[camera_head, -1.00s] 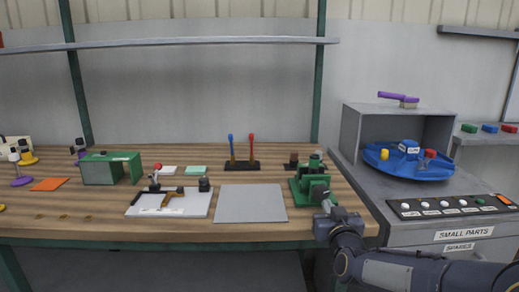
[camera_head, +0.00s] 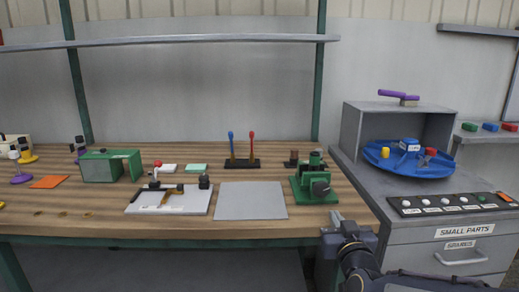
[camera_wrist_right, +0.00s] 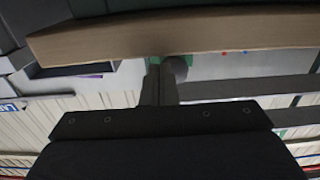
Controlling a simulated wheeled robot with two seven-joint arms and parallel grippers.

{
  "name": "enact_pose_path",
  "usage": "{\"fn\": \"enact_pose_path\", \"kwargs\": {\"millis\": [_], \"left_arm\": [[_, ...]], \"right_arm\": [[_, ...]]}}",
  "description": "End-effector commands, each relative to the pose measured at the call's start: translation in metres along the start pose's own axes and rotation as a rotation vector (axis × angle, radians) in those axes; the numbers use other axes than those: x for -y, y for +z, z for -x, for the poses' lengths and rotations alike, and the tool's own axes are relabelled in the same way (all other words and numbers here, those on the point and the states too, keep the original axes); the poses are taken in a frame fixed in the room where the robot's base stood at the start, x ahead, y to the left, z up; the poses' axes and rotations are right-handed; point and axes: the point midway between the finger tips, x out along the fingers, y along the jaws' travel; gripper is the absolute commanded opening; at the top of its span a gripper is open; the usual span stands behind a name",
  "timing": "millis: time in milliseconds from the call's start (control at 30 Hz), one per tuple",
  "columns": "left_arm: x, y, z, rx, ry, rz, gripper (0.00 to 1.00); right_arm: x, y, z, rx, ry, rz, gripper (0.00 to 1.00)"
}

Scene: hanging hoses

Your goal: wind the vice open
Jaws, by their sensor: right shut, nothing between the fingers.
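The green vice (camera_head: 305,188) stands at the right front of the wooden bench, with a dark round part (camera_head: 320,189) on its front. My right gripper (camera_head: 337,216) is below and to the right of the vice, by the bench's front edge, apart from it. Its fingers are together and empty. In the right wrist view the shut fingers (camera_wrist_right: 160,86) point towards the bench edge, with a bit of green and a grey round part (camera_wrist_right: 177,68) just beyond them. My left gripper is not in view.
A grey plate (camera_head: 250,201) lies left of the vice, and a white board (camera_head: 168,201) with a clamp lies further left. The grey drawer cabinet (camera_head: 400,237) with a blue turntable (camera_head: 408,167) stands on the right. The bench's front edge (camera_wrist_right: 230,28) crosses the right wrist view.

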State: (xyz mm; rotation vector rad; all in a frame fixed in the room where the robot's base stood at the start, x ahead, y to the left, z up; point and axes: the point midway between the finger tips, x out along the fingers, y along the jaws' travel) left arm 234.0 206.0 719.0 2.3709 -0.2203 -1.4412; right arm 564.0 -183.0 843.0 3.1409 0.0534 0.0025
Motion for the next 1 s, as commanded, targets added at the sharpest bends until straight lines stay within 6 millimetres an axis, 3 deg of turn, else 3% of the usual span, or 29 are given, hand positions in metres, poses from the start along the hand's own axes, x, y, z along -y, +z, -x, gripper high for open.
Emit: {"fn": "enact_pose_path", "kwargs": {"millis": [367, 467, 800, 1000], "left_arm": [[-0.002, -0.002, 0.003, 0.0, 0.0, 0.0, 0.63], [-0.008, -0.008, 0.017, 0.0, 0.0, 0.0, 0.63], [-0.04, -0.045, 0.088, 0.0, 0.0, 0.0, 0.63], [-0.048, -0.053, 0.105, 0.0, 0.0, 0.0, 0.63]], "right_arm": [[0.002, -0.001, 0.002, 0.002, 0.0, -0.007, 0.0], [0.007, -0.006, 0.001, 0.008, 0.0, -0.051, 0.0], [0.039, -0.017, 0.006, 0.014, 0.007, -0.386, 0.0], [0.048, -0.017, 0.011, 0.005, 0.002, -0.503, 0.0]]}}
